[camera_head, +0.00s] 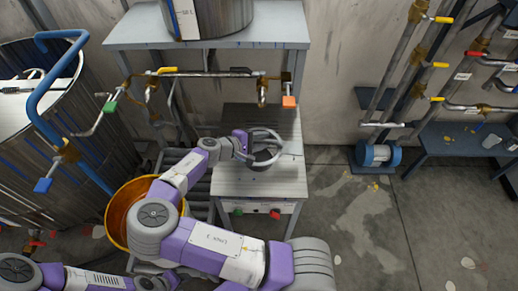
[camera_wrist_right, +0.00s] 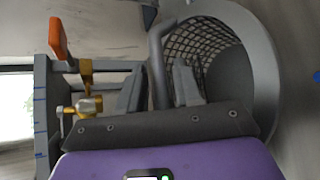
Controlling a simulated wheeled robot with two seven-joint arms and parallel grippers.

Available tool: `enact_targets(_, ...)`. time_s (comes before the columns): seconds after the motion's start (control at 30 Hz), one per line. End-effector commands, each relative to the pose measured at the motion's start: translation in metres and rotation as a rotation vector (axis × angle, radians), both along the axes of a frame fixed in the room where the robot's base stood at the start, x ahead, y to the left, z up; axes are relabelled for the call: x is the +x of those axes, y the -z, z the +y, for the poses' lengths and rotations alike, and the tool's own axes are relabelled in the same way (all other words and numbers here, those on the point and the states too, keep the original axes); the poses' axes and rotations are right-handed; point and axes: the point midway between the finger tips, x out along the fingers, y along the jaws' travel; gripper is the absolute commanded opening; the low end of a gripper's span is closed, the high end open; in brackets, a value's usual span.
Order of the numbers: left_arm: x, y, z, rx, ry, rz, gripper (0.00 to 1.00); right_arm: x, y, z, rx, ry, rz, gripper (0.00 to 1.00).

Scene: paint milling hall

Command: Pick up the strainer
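The strainer (camera_head: 264,155) is a grey ring with a dark mesh basket. It is on the grey metal top of a low stand (camera_head: 285,182), at the centre of the head view. In the right wrist view the strainer (camera_wrist_right: 262,75) fills the upper right, with its bar-like handle between my fingers. My right gripper (camera_head: 247,144) is at the strainer's left side. In the wrist view my right gripper (camera_wrist_right: 158,88) has its fingers apart around the handle, with a gap visible on the right. The left arm shows at the bottom left; its gripper is not visible.
A valve pipe with an orange handle (camera_head: 289,101) runs above the back of the stand. A higher grey shelf (camera_head: 215,37) carries a metal drum. An orange bucket (camera_head: 121,215) stands to the left. Floor to the right is mostly clear; a blue motor (camera_head: 378,156) lies beyond.

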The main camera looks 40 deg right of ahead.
Motion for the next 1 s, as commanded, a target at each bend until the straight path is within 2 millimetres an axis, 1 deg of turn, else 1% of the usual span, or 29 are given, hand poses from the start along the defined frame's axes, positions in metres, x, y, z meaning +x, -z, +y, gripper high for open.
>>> enact_targets(0.03,0.000,0.000,0.000,0.000,0.000,0.000,0.38,0.000,0.000,0.000,0.000,0.000,0.000,0.26)
enact_targets(0.2,0.000,0.000,0.000,0.000,0.000,0.000,0.38,0.000,0.000,0.000,0.000,0.000,0.000,0.00)
enact_targets(0.63,0.000,0.000,0.000,0.000,0.000,0.000,0.38,0.000,0.000,0.000,0.000,0.000,-0.001,0.00)
enact_targets(0.73,0.000,-0.001,0.000,0.000,0.000,0.000,0.38,0.000,-0.005,0.000,0.000,0.000,-0.001,0.00)
enact_targets(0.87,0.000,-0.007,0.000,0.000,0.000,0.000,0.38,0.001,-0.024,0.000,0.001,0.000,-0.004,0.00)
enact_targets(1.0,0.000,-0.014,0.000,0.000,0.000,0.000,0.38,0.001,-0.055,0.001,0.003,0.000,-0.006,0.00)
